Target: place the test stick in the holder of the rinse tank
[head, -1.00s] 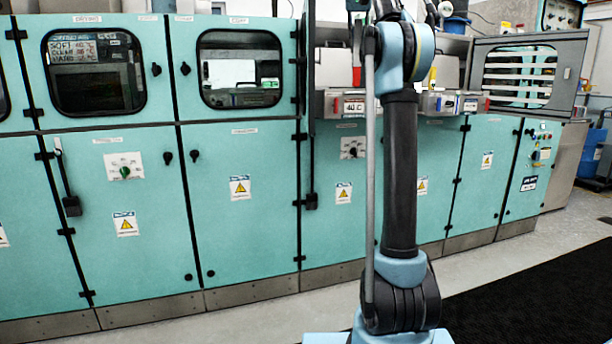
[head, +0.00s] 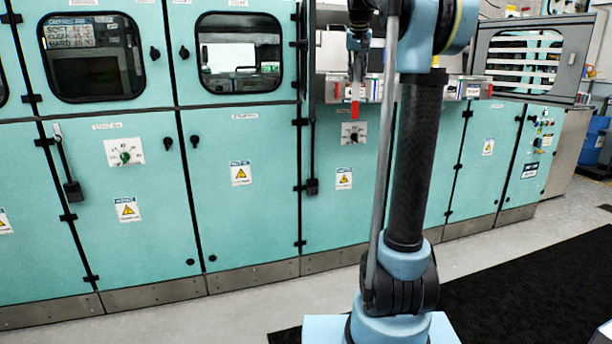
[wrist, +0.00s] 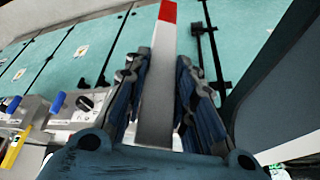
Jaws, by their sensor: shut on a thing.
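The test stick is a flat pale strip with a red end. In the wrist view the stick (wrist: 158,75) runs up between the fingers of my gripper (wrist: 160,68), which is shut on it. The red end points away from the palm. In the head view my gripper (head: 357,74) is in front of the ledge of the turquoise machine. The red end of the stick (head: 355,106) hangs below it, roughly upright. I cannot tell which opening on the ledge is the rinse tank or its holder. My arm hides part of that ledge.
The turquoise machine (head: 240,140) spans the scene. A dark vertical bar (head: 312,100) stands left of the gripper. A slatted open door (head: 525,55) is at the right. In the wrist view a blue handle (wrist: 57,102) and a yellow handle (wrist: 15,150) show at the left.

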